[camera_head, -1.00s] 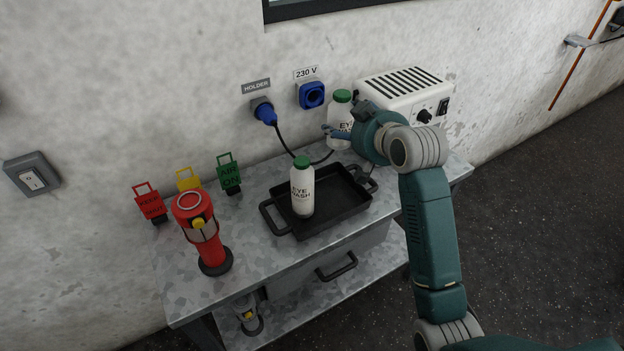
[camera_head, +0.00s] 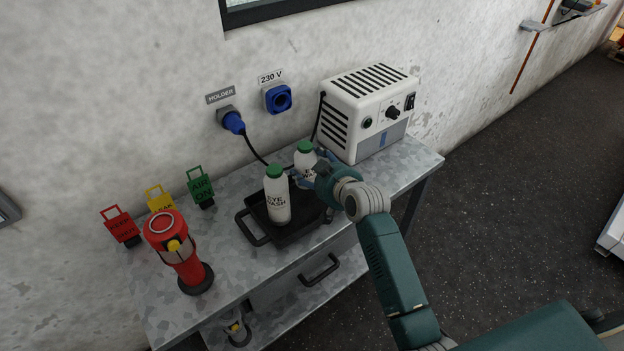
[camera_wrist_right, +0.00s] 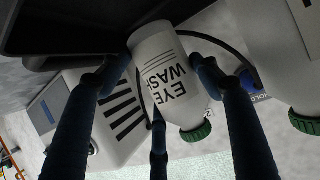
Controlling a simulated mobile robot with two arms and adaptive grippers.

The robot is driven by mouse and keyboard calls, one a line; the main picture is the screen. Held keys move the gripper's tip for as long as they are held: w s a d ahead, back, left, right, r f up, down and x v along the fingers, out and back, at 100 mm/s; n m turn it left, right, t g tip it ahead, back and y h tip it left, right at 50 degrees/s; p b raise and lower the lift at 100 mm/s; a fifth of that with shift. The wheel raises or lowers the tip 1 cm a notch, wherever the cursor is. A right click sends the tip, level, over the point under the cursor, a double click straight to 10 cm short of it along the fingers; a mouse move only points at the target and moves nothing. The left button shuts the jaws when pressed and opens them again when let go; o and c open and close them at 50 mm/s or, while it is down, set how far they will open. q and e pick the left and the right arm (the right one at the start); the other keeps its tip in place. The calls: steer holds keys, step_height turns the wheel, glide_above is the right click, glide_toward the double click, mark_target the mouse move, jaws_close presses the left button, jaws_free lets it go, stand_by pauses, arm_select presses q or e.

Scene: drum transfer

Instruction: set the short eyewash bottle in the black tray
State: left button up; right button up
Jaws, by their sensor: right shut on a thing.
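My right gripper (camera_head: 309,174) is shut on a white eyewash bottle with a green cap (camera_head: 305,153), at the back right part of the black tray (camera_head: 304,229). In the right wrist view the fingers (camera_wrist_right: 160,76) close on both sides of this bottle (camera_wrist_right: 152,48), and its base overlaps the dark tray (camera_wrist_right: 75,28). The gripper hides its lower part in the head view, so I cannot tell whether it touches the tray floor. A second eyewash bottle (camera_head: 277,200) stands upright in the tray, left of the held one. My left gripper is not in view.
A white vented box (camera_head: 370,110) stands behind and right of the tray. A red lamp (camera_head: 182,255) and red, yellow and green tags (camera_head: 201,187) are at the left. A cable runs from the blue plug (camera_head: 233,122) behind the tray.

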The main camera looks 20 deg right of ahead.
mark_target(312, 180)
steer(key=shift+f, duration=2.05)
steer(key=shift+f, duration=0.1)
steer(key=o, duration=1.2)
steer(key=shift+f, duration=0.15)
steer(key=v, duration=1.2)
